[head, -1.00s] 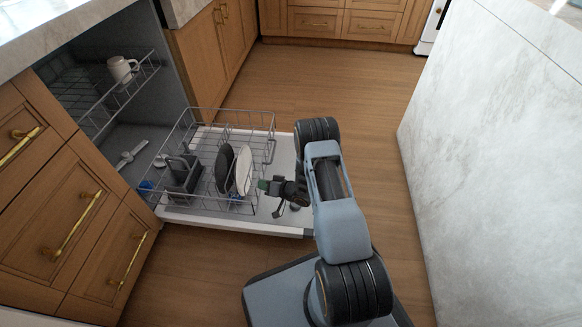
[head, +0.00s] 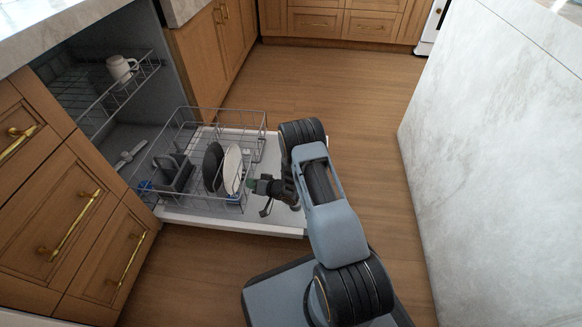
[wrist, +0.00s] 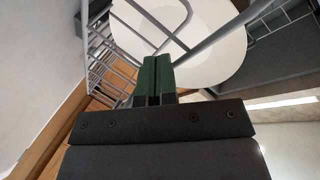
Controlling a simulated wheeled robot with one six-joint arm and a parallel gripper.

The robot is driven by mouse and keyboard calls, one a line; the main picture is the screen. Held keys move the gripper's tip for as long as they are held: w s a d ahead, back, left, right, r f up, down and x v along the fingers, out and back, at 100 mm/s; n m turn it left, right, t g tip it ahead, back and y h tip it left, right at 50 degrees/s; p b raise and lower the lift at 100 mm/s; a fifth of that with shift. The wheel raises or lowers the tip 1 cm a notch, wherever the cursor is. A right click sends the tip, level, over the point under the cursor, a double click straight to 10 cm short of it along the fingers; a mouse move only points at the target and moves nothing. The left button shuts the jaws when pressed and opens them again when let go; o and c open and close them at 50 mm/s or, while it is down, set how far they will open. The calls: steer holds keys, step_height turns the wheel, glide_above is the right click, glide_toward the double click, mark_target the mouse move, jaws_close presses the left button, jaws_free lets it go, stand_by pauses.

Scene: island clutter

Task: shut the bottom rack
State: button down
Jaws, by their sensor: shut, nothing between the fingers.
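The bottom rack (head: 193,207) is a grey wire basket, partly out of the dishwasher over its open door (head: 270,213). It holds a dark plate (head: 212,167), a white plate (head: 232,168) and a grey cutlery basket (head: 176,172). My gripper (head: 254,186) is shut and empty at the rack's outer end, beside the white plate. In the wrist view, my closed green fingertips (wrist: 154,76) are among the rack's wires (wrist: 190,48), with the white plate (wrist: 205,40) behind them. I cannot tell whether they touch a wire.
The upper rack (head: 125,92) holds a white mug (head: 121,68). Wooden drawers (head: 65,225) stand left of the dishwasher, and a marble island (head: 500,150) stands on the right.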

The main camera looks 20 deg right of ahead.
mark_target(177, 176)
steer(key=shift+w+a+b, duration=0.4)
steer(key=shift+w+a, duration=0.3)
steer(key=shift+a, duration=0.55)
steer(key=shift+w+a+b, duration=0.35)
steer(key=shift+w+a, duration=0.35)
steer(key=shift+a, duration=0.55)
steer(key=shift+w+a+b, duration=0.4)
steer(key=shift+w+a, duration=0.3)
steer(key=shift+a, duration=0.55)
steer(key=shift+w+a+b, duration=0.3)
steer(key=shift+a, duration=0.15)
steer(key=a, duration=0.1)
steer(key=w+a, duration=0.1)
steer(key=a, duration=0.1)
steer(key=w+a, duration=0.1)
steer(key=shift+w+a+b, duration=0.2)
steer(key=shift+a+b, duration=0.05)
steer(key=shift+b, duration=0.05)
steer(key=shift+w+a, duration=0.5)
steer(key=shift+a, duration=0.35)
steer(key=shift+w+a, duration=0.45)
steer(key=shift+a, duration=0.4)
steer(key=shift+w+a, duration=0.5)
steer(key=shift+a, duration=0.35)
steer(key=shift+w+a, duration=1)
steer(key=shift+a, duration=0.75)
steer(key=shift+w+a, duration=0.95)
steer(key=shift+a, duration=0.75)
steer(key=shift+w+a, duration=1)
steer(key=shift+a, duration=0.75)
